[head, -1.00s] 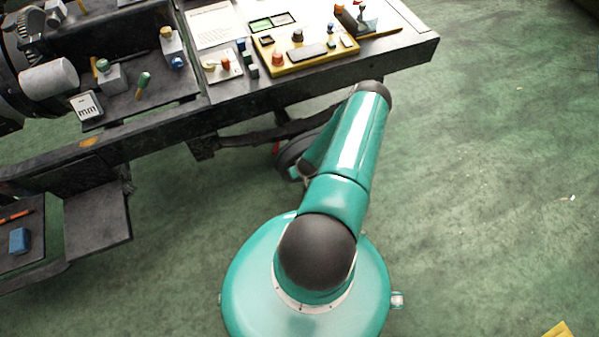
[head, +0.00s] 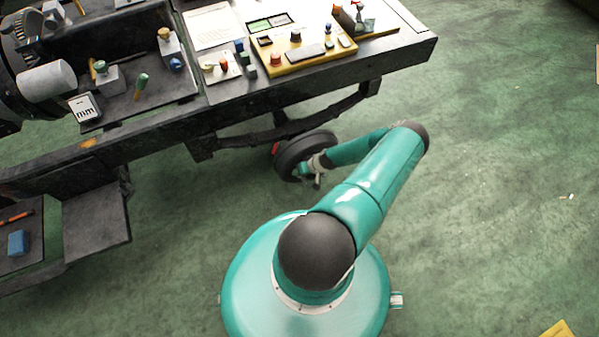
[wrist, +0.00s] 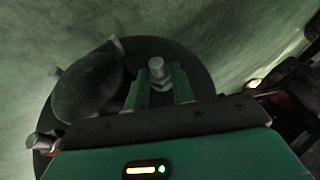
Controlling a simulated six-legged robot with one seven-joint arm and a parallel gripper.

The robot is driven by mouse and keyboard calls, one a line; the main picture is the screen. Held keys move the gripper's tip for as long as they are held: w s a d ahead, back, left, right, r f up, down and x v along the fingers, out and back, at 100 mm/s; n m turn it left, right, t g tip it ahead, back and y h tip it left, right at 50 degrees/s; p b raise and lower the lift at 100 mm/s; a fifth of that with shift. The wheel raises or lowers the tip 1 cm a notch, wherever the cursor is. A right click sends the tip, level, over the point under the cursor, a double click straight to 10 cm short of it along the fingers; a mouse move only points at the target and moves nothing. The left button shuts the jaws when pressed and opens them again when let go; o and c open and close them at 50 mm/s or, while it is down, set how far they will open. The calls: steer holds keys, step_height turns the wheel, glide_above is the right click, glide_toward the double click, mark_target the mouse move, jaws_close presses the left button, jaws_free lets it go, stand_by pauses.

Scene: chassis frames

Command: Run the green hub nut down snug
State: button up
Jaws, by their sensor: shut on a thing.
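The dark wheel (head: 288,160) is under the bench's front edge in the head view. In the wrist view the wheel (wrist: 202,72) is a dark disc with a rounded hub and several pale studs around it. My gripper (wrist: 158,82) is at its face, with green uprights either side of a grey hexagonal end, the hub nut (wrist: 158,68). The gripper is shut on it. I cannot make out green on the nut itself, and its seat is hidden. In the head view my gripper (head: 308,171) is small beside the wheel's right side.
The dark bench (head: 235,88) stands above the wheel and carries a yellow control panel (head: 312,59) and small parts. A lower shelf (head: 95,226) stands at left. A dark bar (head: 330,113) runs under the bench.

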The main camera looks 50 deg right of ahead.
steer(key=shift+s+t+y, duration=0.1)
steer(key=shift+t+y, duration=0.2)
steer(key=shift+y, duration=0.1)
steer(key=o, duration=0.7)
steer(key=v, duration=1.3)
steer(key=shift+s+r, duration=0.15)
steer(key=shift+r, duration=0.2)
steer(key=shift+o, duration=0.5)
